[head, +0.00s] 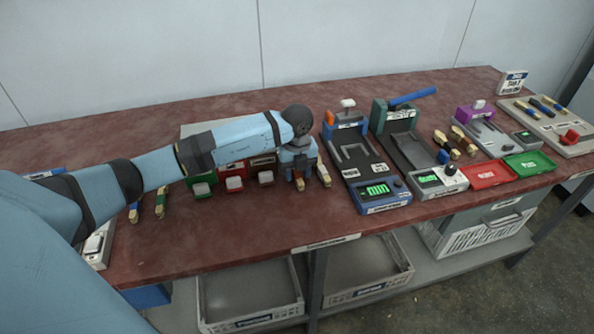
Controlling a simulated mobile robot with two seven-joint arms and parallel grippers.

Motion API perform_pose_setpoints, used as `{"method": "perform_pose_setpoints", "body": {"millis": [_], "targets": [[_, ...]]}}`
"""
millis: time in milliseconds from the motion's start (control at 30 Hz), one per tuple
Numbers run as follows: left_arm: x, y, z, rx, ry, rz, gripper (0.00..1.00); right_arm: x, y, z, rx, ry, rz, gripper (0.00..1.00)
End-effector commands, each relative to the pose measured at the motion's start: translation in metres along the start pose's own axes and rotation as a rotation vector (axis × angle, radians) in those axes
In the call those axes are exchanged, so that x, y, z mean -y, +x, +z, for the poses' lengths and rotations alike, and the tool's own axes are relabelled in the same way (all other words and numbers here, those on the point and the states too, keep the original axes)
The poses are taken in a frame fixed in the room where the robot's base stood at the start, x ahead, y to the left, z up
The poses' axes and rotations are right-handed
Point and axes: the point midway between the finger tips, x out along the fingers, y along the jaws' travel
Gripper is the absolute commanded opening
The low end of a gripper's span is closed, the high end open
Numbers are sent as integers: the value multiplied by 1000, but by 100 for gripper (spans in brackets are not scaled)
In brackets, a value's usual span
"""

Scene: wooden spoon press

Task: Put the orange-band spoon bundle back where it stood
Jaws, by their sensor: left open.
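My left gripper (298,172) reaches over the middle of the bench, pointing down, and is open. Wooden pieces that look like spoon bundles, one (300,185) below the gripper and one (324,175) just right of it, are partly covered by it. I cannot tell whether the gripper touches them, or make out an orange band on either. Two other bundles lie at the left, one with a blue band (133,212) and one with a green band (160,204). More wooden bundles (463,140) lie right of the green press. My right gripper is not in view.
Several small coloured boxes (234,184) stand left of the gripper. A blue device (368,178) with a green display and a green press (410,145) with a blue lever stand to the right. Red (487,173) and green (530,165) trays lie near the front edge. Grey bins (250,295) sit below.

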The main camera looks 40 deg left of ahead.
Motion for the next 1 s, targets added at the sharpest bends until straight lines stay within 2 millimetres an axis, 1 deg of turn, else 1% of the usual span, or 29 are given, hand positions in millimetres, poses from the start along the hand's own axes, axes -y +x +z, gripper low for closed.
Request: {"method": "perform_pose_setpoints", "body": {"millis": [167, 267, 500, 600, 700, 800, 1000], "targets": [[0, -13, 1, 2, 0, -2, 41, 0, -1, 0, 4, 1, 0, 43], [0, -31, 1, 2, 0, -2, 41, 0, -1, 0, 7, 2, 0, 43], [0, -84, 1, 3, 0, -2, 41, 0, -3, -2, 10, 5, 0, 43], [0, -101, 1, 3, 0, -1, 41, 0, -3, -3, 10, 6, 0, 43], [0, -113, 0, 1, 1, -2, 41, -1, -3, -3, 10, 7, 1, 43], [0, -121, 0, 1, 0, 0, 41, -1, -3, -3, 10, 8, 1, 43], [0, -124, 0, 0, 0, 0, 41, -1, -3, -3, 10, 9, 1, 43]]}}
